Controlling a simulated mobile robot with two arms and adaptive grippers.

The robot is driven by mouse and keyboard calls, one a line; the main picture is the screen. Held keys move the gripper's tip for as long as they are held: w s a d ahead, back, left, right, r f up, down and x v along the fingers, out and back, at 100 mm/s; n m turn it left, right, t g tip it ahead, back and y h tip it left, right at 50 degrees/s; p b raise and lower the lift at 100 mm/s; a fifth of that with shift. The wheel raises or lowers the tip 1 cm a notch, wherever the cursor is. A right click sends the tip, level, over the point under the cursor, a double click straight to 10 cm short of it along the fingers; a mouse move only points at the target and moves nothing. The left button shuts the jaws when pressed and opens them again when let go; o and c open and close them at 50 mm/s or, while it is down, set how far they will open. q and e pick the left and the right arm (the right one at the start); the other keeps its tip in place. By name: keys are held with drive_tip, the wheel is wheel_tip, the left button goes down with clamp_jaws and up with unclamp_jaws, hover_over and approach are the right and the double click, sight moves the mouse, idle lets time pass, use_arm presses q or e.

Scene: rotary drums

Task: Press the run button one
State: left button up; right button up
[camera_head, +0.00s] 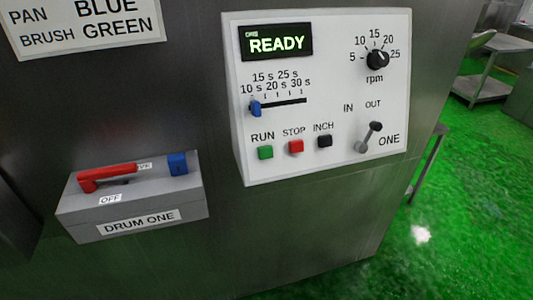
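A white control panel (330,130) is mounted on a dark metal wall. Its green run button (265,152) sits at the lower left under the label RUN. The red stop button (296,146) and the black inch button (324,141) are to its right. The display (277,43) reads READY. A lever (369,137) labelled ONE, with IN and OUT above it, tilts up to the right. Neither of my grippers shows in the head view.
A grey box (140,205) labelled DRUM ONE, with a red handle (108,174) and a blue part (178,163), is at the lower left. A slider (256,108) and an rpm knob (377,59) are on the panel. Green floor (470,200) and a metal table (490,65) are at right.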

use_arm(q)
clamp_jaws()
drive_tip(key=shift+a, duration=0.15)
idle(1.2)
